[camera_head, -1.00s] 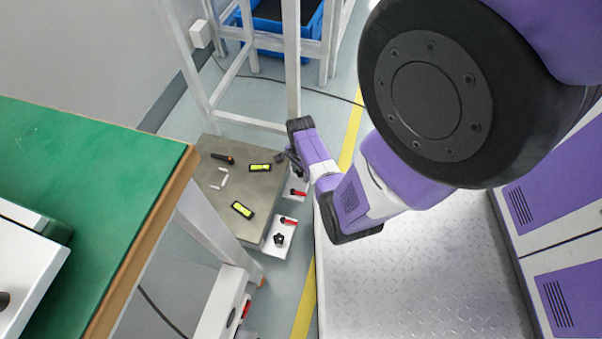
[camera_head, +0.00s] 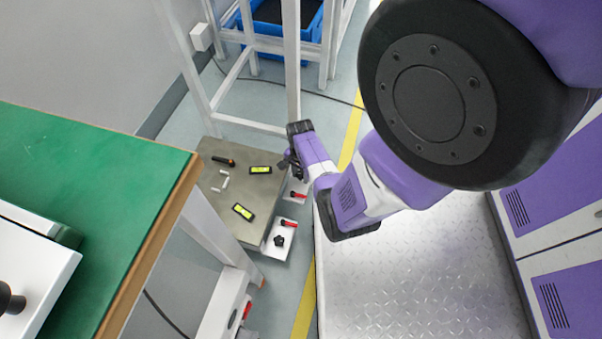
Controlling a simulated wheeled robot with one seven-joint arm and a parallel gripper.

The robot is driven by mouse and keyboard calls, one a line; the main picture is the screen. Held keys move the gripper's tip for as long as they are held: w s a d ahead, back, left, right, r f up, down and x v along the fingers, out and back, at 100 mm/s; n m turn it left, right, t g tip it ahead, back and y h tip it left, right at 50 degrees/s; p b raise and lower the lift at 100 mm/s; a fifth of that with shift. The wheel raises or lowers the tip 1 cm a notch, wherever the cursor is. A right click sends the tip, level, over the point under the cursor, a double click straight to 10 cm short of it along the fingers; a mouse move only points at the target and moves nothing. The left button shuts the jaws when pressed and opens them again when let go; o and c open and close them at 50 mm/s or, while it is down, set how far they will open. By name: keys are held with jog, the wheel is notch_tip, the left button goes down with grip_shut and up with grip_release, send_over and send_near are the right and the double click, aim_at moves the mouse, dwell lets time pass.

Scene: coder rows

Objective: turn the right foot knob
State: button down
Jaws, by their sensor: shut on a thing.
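A low grey plate (camera_head: 225,212) stands on the floor with white foot blocks along its right side. The near block (camera_head: 273,252) carries a black star-shaped knob (camera_head: 279,240) and a red lever (camera_head: 289,223). The far block (camera_head: 300,186) shows a red lever (camera_head: 298,195); its knob is hidden behind my gripper. My gripper (camera_head: 287,163) is at the plate's far right edge, by the far block. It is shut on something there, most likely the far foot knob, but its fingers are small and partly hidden.
Two yellow-green levels (camera_head: 243,211), an orange-black tool (camera_head: 223,160) and small white pieces (camera_head: 225,180) lie on the plate. A green-topped table (camera_head: 90,180) stands left. White frame legs (camera_head: 292,60) rise behind. A yellow floor line (camera_head: 351,135) runs beside the plate.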

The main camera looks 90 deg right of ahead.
jog(key=n+p, duration=0.1)
jog(key=n, duration=0.2)
jog(key=shift+r+n, duration=0.1)
jog(key=shift+n, duration=0.3)
jog(key=n+p, duration=0.1)
jog(key=n, duration=0.2)
jog(key=shift+n, duration=0.3)
jog(key=n, duration=0.3)
jog(key=shift+n, duration=0.3)
jog(key=n, duration=1.1)
jog(key=shift+w+p, duration=0.1)
jog(key=shift+p, duration=0.2)
jog(key=n, duration=0.6)
jog(key=shift+d, duration=0.1)
jog(key=shift+n, duration=0.4)
jog(key=c, duration=1.3)
grip_release()
